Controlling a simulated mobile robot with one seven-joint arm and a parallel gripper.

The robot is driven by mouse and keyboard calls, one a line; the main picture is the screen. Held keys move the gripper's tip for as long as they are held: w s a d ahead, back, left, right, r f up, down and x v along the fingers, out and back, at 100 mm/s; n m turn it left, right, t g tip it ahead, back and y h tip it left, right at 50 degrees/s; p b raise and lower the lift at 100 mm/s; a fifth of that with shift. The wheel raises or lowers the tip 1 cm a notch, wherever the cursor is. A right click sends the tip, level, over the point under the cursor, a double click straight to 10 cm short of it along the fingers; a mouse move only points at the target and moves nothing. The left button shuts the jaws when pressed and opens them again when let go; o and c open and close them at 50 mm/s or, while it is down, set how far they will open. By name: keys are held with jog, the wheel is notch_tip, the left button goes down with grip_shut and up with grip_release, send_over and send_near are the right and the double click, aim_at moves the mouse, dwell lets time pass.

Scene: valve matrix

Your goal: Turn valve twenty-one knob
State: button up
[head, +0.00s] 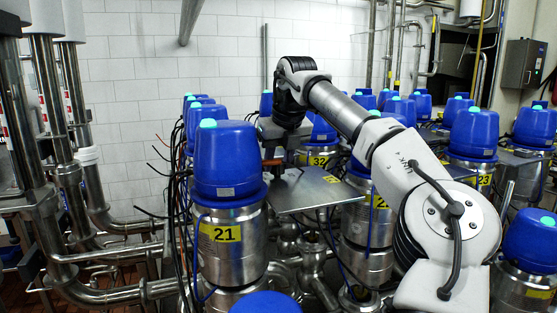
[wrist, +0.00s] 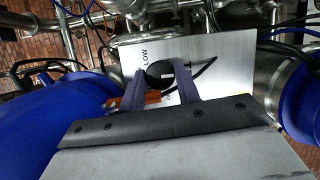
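Valve twenty-one (head: 227,233) is a steel cylinder with a yellow "21" label and a blue cap in the head view. A metal plate (head: 318,190) sits just right of it; in the wrist view the plate (wrist: 225,55) bears the word "LOW" and a dark pointer-like mark. A round black knob (wrist: 160,72) shows on the plate. My gripper (head: 272,168) is low over the plate's left part. In the wrist view its two purple-grey fingers are apart, on either side of the knob; contact is unclear. An orange bar (wrist: 132,102) shows by the left finger.
Blue-capped valves flank the gripper closely in the wrist view. In the head view, valve 32 (head: 318,160) stands behind the plate and more blue-capped valves are on the right. Steel pipes (head: 110,253) fill the left; dark cables hang beside valve twenty-one.

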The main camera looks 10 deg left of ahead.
jog(key=shift+c, duration=1.1)
jog(key=shift+m, duration=0.5)
jog(key=o, duration=1)
jog(key=shift+c, duration=0.2)
jog(key=v, duration=1.3)
jog(key=shift+s+r, duration=0.2)
jog(key=shift+r, duration=0.2)
jog(key=shift+a+f, duration=0.1)
